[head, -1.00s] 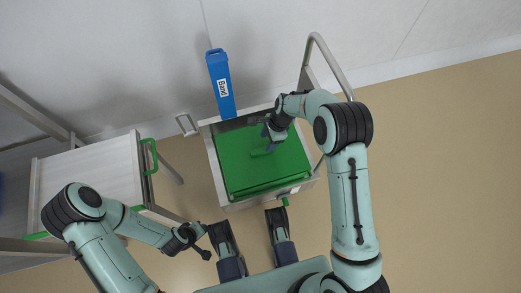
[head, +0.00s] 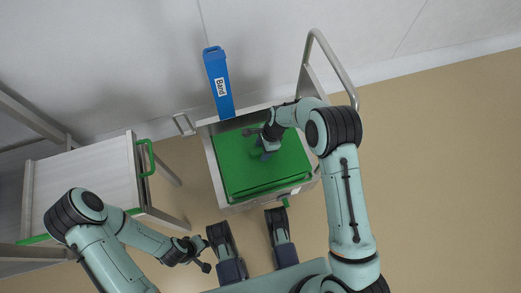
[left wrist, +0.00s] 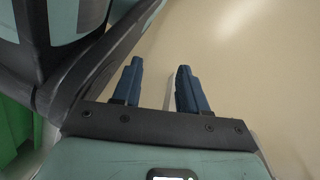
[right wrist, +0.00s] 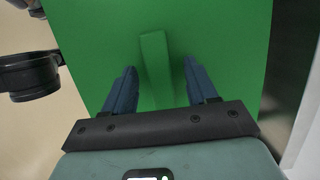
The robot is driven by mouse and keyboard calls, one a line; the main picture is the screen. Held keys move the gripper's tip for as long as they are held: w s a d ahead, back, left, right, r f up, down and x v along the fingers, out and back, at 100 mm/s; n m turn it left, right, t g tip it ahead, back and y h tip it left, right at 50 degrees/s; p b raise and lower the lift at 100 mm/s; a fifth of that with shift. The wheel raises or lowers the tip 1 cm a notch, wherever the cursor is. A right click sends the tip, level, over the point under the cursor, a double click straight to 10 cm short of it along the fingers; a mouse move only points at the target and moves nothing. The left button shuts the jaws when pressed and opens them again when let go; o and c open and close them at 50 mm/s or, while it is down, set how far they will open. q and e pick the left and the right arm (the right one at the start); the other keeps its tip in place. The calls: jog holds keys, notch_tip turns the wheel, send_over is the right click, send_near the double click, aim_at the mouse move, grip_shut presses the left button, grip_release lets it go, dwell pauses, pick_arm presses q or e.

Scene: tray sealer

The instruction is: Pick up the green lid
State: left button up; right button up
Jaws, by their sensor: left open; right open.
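The green lid (head: 236,174) is a flat green panel lying in the metal tray-sealer frame (head: 216,184) in front of me. In the right wrist view the lid (right wrist: 215,35) fills most of the picture, with a raised bar-like handle (right wrist: 156,62) standing on it. My right gripper (head: 262,153) is over the lid near the handle. In the right wrist view my right gripper (right wrist: 158,80) is open, with the handle between its two blue fingers; I cannot tell whether they touch it. My left gripper (left wrist: 159,72) is open and empty, over bare floor.
A curved metal rail (head: 335,70) rises at the back right. A pale table with a green handle (head: 85,180) stands at the left. Floor at the right (head: 440,180) is clear.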

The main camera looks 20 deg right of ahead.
jog(key=shift+f, duration=0.1)
grip_shut()
